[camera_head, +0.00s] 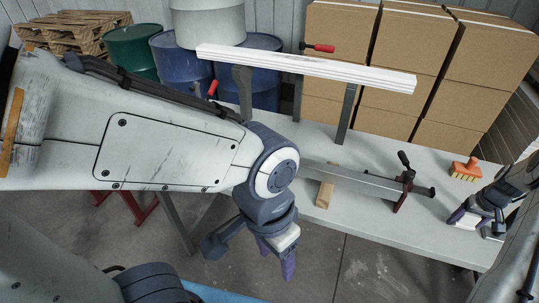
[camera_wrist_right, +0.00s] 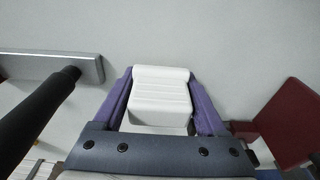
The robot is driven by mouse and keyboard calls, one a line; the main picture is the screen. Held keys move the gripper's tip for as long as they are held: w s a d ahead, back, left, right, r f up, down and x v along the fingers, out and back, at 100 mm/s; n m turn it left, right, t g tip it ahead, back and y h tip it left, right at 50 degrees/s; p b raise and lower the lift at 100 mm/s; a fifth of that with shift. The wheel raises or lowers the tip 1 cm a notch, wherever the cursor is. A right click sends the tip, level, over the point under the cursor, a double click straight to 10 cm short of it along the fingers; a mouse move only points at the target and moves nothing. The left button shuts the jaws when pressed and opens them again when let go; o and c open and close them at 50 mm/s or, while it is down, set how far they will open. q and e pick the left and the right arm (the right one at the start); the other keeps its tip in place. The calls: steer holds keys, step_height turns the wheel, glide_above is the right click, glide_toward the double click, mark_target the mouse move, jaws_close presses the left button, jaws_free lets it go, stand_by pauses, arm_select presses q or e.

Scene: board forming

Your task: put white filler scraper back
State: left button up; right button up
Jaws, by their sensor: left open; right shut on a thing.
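The white filler scraper (camera_wrist_right: 160,97) is between the purple fingers of my right gripper (camera_wrist_right: 161,105) in the right wrist view, with its ribbed white face showing. The gripper is shut on it, over the pale table (camera_head: 398,232). In the head view my right gripper (camera_head: 467,219) is at the right end of the table, and little of the scraper can be made out. I cannot tell whether the scraper touches the tabletop. My left gripper (camera_head: 276,258) is open and empty, pointing down in front of the table's front edge.
A bar clamp (camera_head: 365,184) lies across the table, left of my right gripper; its black handle (camera_wrist_right: 40,108) is close by in the wrist view. A white board (camera_head: 305,67) is raised at the back. Cardboard boxes (camera_head: 410,55) stand beyond.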

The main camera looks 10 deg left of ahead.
mark_target(473, 215)
steer(key=shift+f+b, duration=0.3)
steer(key=shift+f, duration=0.1)
stand_by(0.3)
steer(key=o, duration=1.4)
steer(key=shift+r, duration=0.1)
steer(key=r, duration=0.3)
steer(key=r+b, duration=0.1)
steer(key=r, duration=0.2)
steer(key=s+r+b, duration=0.1)
steer(key=r, duration=0.2)
steer(key=shift+a, duration=0.1)
steer(key=shift+s+r+b, duration=0.15)
steer(key=shift+r+b, duration=0.15)
steer(key=shift+r, duration=0.35)
